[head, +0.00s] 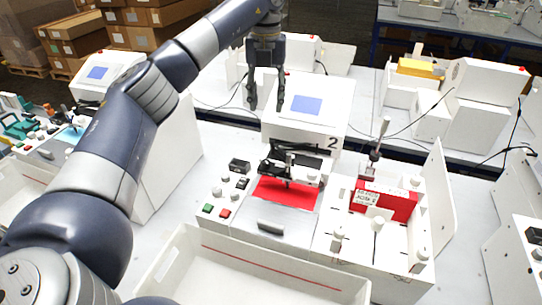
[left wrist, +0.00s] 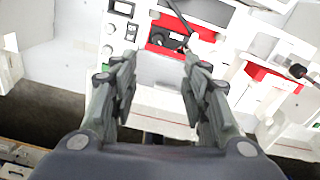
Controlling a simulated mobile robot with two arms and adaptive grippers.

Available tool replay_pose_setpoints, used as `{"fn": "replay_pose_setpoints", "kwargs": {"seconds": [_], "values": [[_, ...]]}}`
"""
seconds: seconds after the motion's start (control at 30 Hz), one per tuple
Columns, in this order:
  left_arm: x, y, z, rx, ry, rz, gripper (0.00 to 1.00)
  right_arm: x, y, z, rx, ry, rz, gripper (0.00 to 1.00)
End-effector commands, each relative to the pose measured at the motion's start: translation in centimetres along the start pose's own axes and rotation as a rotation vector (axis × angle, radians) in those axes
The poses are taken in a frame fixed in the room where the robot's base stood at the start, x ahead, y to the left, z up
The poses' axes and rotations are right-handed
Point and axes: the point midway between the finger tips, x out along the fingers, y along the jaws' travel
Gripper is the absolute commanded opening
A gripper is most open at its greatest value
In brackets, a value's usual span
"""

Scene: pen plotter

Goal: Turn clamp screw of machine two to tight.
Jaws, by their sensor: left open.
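Machine two (head: 300,130) is the white plotter marked "2", with a blue screen and a red sheet (head: 268,190) on its bed. A dark pen carriage (head: 290,160) spans the bed. In the left wrist view a small dark round part (left wrist: 157,39) shows over the red area; I cannot tell for sure if it is the clamp screw. My left gripper (head: 266,106) is open and empty, fingers pointing down, above and behind the carriage in the head view. In the left wrist view its fingertips (left wrist: 160,60) are spread apart. My right gripper is not seen.
Buttons and knobs (head: 225,197) sit left of the bed. A white tray (head: 190,290) is in front. To the right, a white box section (head: 385,245) has a red block (head: 395,203), upright posts and a raised side panel (head: 437,200). Other machines stand behind.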

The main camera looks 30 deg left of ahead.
Motion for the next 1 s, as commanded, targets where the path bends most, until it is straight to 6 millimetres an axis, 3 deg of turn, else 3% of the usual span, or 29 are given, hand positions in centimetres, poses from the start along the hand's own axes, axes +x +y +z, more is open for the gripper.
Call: {"fn": "replay_pose_setpoints", "kwargs": {"seconds": [0.37, 0.63, 0.87, 1.0], "values": [[5.1, 0.0, 0.0, 0.0, -0.001, -0.001, 0.43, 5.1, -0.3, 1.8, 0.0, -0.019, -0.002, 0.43], [8.7, 0.0, 0.0, 0.0, -0.001, -0.001, 0.43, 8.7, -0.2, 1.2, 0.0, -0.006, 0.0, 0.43], [10.1, 0.0, 0.0, 0.0, 0.001, 0.0, 0.43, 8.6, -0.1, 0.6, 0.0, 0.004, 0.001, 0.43], [12.4, 0.1, -0.1, 0.0, 0.003, 0.002, 0.43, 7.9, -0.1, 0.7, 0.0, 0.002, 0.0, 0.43]]}}
